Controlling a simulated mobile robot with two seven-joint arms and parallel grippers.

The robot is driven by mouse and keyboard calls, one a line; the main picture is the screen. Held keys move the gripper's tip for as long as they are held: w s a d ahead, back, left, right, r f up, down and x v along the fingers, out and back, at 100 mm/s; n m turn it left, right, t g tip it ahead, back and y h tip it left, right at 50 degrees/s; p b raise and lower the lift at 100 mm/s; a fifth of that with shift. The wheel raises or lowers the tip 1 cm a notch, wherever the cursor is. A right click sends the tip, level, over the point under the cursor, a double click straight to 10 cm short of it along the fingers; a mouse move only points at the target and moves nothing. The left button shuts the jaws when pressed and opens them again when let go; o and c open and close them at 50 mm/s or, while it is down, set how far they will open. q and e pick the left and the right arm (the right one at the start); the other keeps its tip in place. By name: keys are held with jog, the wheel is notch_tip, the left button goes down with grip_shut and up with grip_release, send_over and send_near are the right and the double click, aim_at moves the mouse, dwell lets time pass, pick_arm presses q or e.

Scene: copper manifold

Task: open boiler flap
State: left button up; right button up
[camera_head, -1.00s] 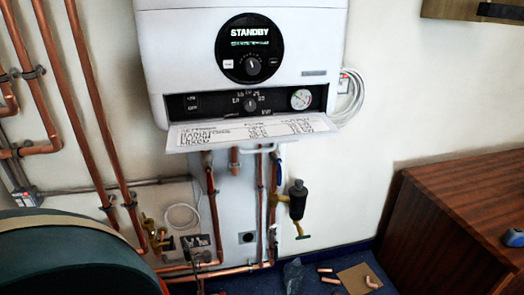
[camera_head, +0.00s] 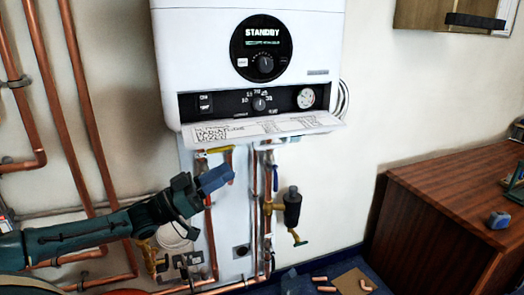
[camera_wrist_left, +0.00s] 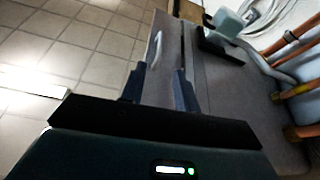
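The white boiler (camera_head: 245,70) hangs on the wall. Its flap (camera_head: 310,130) is hinged down below the control strip and tilts outward, with a printed settings sheet on its upper face. The strip with switch, dial and gauge is exposed. My left gripper (camera_head: 228,178) is below and left of the flap, apart from it. In the left wrist view its two fingers (camera_wrist_left: 158,90) are spread with nothing between them. A pale curved handle (camera_wrist_left: 154,50) shows beyond the fingers on a grey panel. My right gripper is not in view.
Copper pipes (camera_head: 70,120) run down the wall at left and below the boiler. A black canister (camera_head: 292,207) and a yellow-handled valve (camera_head: 218,150) are near the gripper. A wooden cabinet (camera_head: 430,230) stands at right, with a blue object (camera_head: 497,220) on it.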

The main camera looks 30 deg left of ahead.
aim_at(271, 146)
pick_arm(q)
jog(key=p+x, duration=0.2)
jog(key=x, duration=1)
jog(key=shift+r, duration=0.1)
jog(key=shift+w+d+r, duration=0.1)
jog(key=shift+w+d, duration=0.25)
jog(key=shift+w, duration=0.05)
jog(key=shift+c, duration=0.2)
grip_shut()
